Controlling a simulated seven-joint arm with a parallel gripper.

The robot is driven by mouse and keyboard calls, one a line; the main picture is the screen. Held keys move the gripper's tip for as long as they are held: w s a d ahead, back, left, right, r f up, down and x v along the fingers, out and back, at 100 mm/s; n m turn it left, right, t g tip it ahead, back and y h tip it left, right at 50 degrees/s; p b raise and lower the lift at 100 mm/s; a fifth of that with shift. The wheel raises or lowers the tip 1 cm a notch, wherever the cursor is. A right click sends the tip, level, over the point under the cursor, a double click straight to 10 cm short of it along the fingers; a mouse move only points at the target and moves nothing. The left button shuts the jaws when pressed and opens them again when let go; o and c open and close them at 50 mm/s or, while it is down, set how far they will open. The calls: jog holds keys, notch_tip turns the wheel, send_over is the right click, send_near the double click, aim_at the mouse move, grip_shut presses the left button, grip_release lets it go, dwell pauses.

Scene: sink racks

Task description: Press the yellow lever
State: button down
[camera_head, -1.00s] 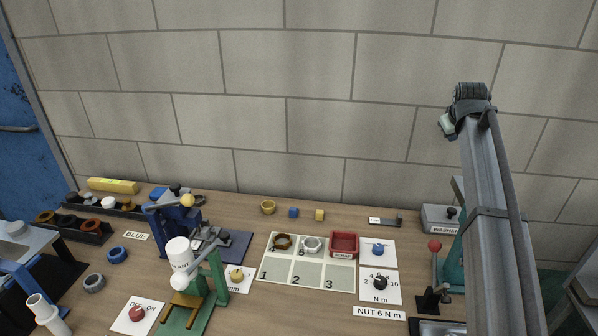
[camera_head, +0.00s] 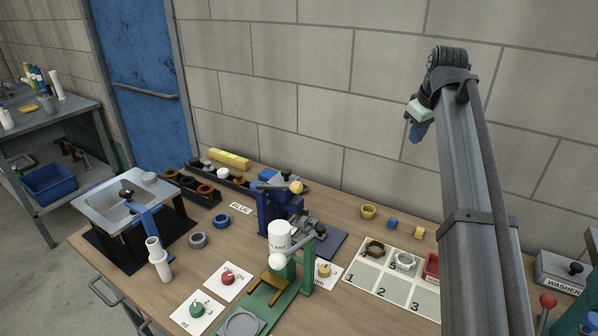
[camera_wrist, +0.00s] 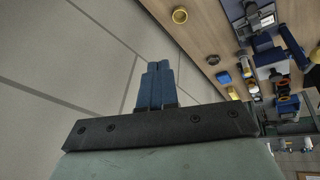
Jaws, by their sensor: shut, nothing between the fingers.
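The yellow ball knob (camera_head: 296,187) sits at the end of a lever on top of the blue press (camera_head: 272,212), in the middle of the workbench. My gripper (camera_head: 417,132) is high up by the wall, to the right of the blue press and well apart from it. Its blue fingers (camera_wrist: 157,86) are together and hold nothing in the wrist view. The yellow knob cannot be picked out for certain in the wrist view.
A green press (camera_head: 304,262) with a white ball lever stands just in front of the blue press. A yellow dial (camera_head: 324,269) lies on a white card beside it. The numbered mat (camera_head: 378,280) is to the right. A sink stand (camera_head: 112,209) is at left.

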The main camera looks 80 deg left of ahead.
jog(key=s+a+r+n+g+h, duration=0.1)
jog(key=s+a+r+n+g, duration=0.15)
jog(key=s, duration=1.35)
notch_tip(320, 180, up, 2)
jog(key=n+h, duration=0.1)
jog(key=n, duration=0.3)
send_over(296, 182)
jog(key=d, duration=0.1)
jog(key=shift+w+d+r+m+g, duration=0.15)
jog(key=shift+w+d+m+g, duration=0.1)
jog(key=shift+w, duration=0.15)
jog(key=x, duration=0.8)
jog(key=w+d+x, duration=0.1)
jog(key=x, duration=0.3)
jog(key=shift+f, duration=1.05)
jog(key=shift+f, duration=0.1)
